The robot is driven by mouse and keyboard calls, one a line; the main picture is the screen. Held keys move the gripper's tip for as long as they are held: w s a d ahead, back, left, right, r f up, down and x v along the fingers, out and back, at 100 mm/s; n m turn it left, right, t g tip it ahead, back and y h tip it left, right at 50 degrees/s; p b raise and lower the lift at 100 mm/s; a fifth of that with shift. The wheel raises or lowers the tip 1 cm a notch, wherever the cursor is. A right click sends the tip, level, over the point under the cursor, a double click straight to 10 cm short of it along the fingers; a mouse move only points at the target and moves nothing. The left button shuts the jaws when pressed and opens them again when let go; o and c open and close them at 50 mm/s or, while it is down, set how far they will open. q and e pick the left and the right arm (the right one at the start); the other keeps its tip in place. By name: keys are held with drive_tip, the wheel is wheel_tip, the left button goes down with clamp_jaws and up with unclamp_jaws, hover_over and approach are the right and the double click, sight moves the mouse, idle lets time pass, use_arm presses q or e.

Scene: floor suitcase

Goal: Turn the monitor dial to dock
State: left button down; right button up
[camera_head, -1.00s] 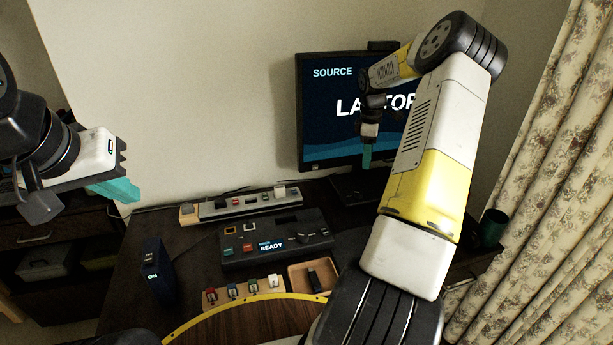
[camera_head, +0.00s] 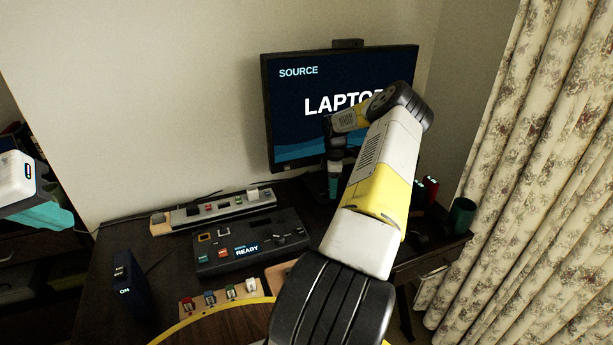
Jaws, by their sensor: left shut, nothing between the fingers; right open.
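The monitor (camera_head: 290,120) stands at the back of the desk; its screen reads "SOURCE" and "LAPTO", with the last letter partly behind my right arm. A black control box (camera_head: 215,262) sits in front of it, with a small "READY" display and a dark dial (camera_head: 279,241) on its right half. I cannot read any mark the dial points to. My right gripper (camera_head: 334,190) is open and points down beside the monitor's foot, behind and right of the box, apart from the dial.
A grey strip with switches (camera_head: 222,210) lies behind the box. A dark "ON" device (camera_head: 128,285) stands at the left. Small colored plugs (camera_head: 210,299) and a partly hidden wooden tray (camera_head: 277,275) lie in front. A green cup (camera_head: 462,215) stands at the right.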

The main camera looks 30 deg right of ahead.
drive_tip(key=shift+f, duration=0.1)
clamp_jaws()
idle(0.4)
drive_tip(key=m, duration=0.6)
drive_tip(key=shift+w+m, duration=0.1)
drive_tip(key=shift+m, duration=0.3)
drive_tip(key=m, duration=0.3)
drive_tip(key=shift+m, duration=2.2)
